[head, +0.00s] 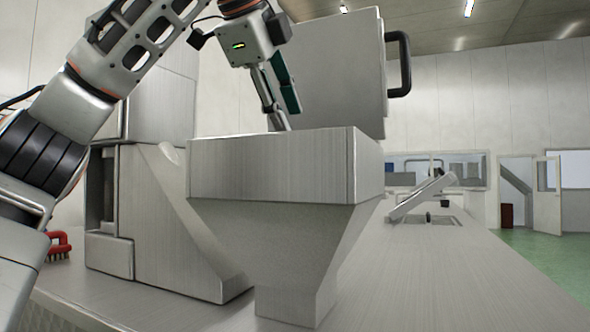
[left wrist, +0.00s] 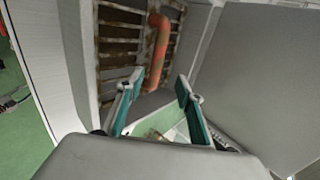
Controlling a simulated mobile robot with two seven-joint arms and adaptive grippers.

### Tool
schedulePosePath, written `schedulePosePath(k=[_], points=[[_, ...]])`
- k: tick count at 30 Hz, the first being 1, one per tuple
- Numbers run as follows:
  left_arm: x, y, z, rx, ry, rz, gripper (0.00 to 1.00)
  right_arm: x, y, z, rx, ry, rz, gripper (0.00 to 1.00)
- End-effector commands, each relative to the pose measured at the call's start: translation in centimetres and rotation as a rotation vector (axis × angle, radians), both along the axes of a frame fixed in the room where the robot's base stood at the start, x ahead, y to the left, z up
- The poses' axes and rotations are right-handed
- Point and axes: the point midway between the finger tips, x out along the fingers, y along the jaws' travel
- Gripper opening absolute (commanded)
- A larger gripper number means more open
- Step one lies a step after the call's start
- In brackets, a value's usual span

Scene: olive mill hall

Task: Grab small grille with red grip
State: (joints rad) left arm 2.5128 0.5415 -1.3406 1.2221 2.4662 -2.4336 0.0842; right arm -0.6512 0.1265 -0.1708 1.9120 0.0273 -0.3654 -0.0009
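The small grille (left wrist: 118,48) shows in the left wrist view as a rusty barred panel inside the steel hopper. Its red grip (left wrist: 158,50) is an upright orange-red bar with a bent top. My left gripper (left wrist: 160,86) is open, its two green-edged fingers spread just short of the grip's lower end, with nothing between them. In the head view my left gripper (head: 283,122) points down into the hopper (head: 270,168), its tips partly behind the front rim. The grille is hidden there by the hopper wall. My right gripper is in neither view.
A raised steel lid (head: 335,75) with a black handle (head: 399,63) stands behind the hopper. A red brush (head: 58,246) lies at the left on the steel bench (head: 430,280). The bench is mostly clear to the right, with a tilted metal piece (head: 418,198) farther back.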

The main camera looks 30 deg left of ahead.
Motion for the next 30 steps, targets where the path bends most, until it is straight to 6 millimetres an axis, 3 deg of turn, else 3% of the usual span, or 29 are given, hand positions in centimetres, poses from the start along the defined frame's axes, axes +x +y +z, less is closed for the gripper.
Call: schedulePosePath(k=[20, 30], points=[[5.0, 0.8, -5.4, 0.004, 0.013, 0.001, 0.36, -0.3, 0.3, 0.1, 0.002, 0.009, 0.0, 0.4], [5.5, 0.9, -5.8, 0.003, 0.01, 0.002, 0.36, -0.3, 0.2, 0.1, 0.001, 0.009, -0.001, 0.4]])
